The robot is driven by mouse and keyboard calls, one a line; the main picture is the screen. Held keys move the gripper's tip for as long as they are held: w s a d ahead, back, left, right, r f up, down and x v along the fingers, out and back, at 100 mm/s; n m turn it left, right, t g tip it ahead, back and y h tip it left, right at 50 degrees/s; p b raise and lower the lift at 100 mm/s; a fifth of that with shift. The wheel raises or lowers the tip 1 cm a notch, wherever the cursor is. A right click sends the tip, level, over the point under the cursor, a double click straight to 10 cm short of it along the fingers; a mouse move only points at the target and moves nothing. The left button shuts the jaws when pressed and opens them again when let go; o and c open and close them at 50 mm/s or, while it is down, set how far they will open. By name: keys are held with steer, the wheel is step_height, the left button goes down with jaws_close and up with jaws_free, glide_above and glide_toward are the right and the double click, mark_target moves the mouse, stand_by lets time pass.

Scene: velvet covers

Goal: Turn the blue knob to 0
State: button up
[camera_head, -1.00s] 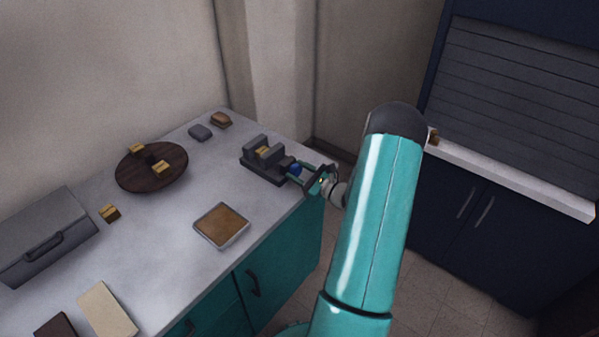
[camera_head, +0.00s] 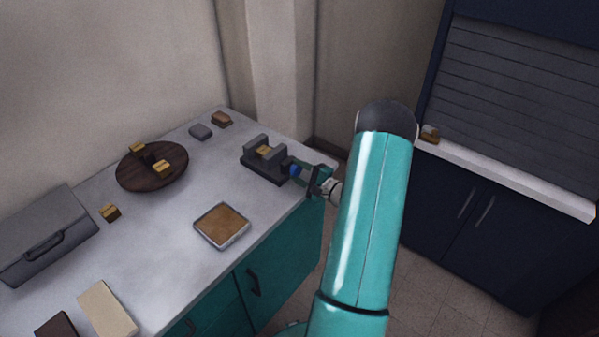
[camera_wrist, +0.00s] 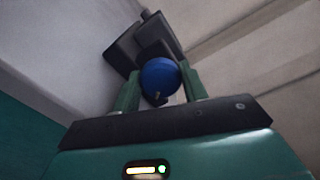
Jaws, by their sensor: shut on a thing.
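The blue knob (camera_head: 294,169) is on the near right side of a dark grey vice-like device (camera_head: 262,169) at the right end of the counter. A small brown-gold block sits between the device's jaws. My gripper (camera_head: 304,173) is at the counter's right edge, shut on the knob. In the wrist view the blue knob (camera_wrist: 159,77) lies between the two green fingers of my gripper (camera_wrist: 158,88), with the dark device (camera_wrist: 138,42) behind it. A small dark mark shows on the knob's lower face. I cannot read any number or scale.
A round dark wooden board (camera_head: 137,178) with gold-brown blocks stands at the left. A square tray (camera_head: 222,226) lies nearer, and a grey case (camera_head: 42,236) is at far left. Two small blocks lie behind. Clear counter (camera_head: 160,235) lies between them.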

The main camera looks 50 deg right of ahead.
steer(key=n, duration=0.4)
steer(key=shift+f+n, duration=0.1)
steer(key=shift+n, duration=0.3)
stand_by(0.4)
steer(key=o, duration=1)
steer(key=s+d, duration=0.1)
steer(key=s, duration=1.2)
steer(key=shift+s, duration=0.4)
steer(key=shift+d, duration=0.1)
